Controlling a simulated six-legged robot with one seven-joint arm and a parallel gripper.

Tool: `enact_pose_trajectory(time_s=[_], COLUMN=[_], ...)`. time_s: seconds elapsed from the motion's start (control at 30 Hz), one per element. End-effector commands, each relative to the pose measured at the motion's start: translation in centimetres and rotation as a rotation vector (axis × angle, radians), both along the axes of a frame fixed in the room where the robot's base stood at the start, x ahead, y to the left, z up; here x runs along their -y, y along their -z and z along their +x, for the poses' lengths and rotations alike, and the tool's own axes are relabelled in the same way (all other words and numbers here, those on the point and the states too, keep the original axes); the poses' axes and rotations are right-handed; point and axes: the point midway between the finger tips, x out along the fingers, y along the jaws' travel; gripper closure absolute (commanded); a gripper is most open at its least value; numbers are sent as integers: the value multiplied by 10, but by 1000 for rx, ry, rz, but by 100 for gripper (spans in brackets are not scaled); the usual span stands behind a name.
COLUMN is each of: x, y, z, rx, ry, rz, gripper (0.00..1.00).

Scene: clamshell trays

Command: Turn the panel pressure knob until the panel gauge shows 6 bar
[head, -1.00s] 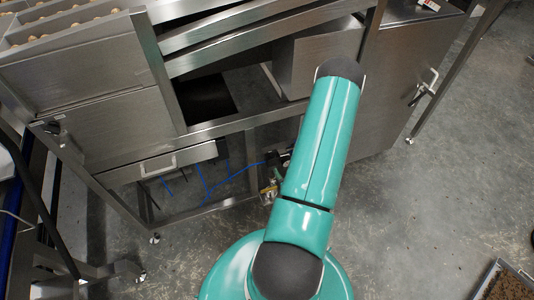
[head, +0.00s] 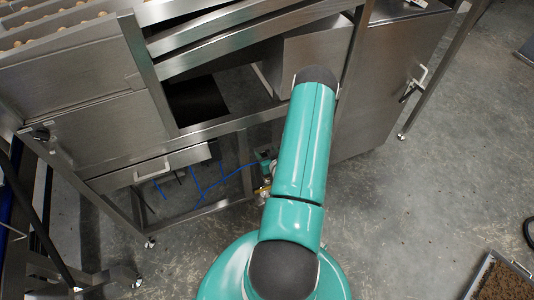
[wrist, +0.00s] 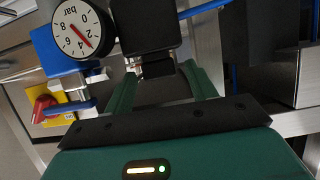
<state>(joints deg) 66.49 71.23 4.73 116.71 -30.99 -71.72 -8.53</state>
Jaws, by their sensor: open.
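The round white panel gauge (wrist: 83,27) is at the upper left of the wrist view, with its numbers upside down. Its red needle points between 2 and 4. A black block (wrist: 146,24) is beside the gauge, with a small metal and black fitting (wrist: 154,67) below it. I cannot tell for sure which part is the pressure knob. My gripper (wrist: 162,82) is open, its green fingers on either side of the fitting in the picture; contact is not clear.
A red handle on a yellow plate (wrist: 46,106) and a blue block (wrist: 55,52) are left of my gripper. Steel frame bars (wrist: 293,122) stand on the right. In the head view, blue hoses (head: 225,176) run under the steel machine (head: 110,130). Open floor (head: 420,210) is at right.

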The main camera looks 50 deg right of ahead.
Motion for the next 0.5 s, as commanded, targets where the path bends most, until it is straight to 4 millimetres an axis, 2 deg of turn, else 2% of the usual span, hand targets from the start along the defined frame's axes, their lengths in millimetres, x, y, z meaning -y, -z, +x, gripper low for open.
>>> enact_pose_trajectory(time_s=[0.17,0.4,0.5], x=[0,0,0], y=[0,0,0], z=[0,0,0], rx=[0,0,0], ry=[0,0,1], rz=[0,0,0], gripper=[44,88,88])
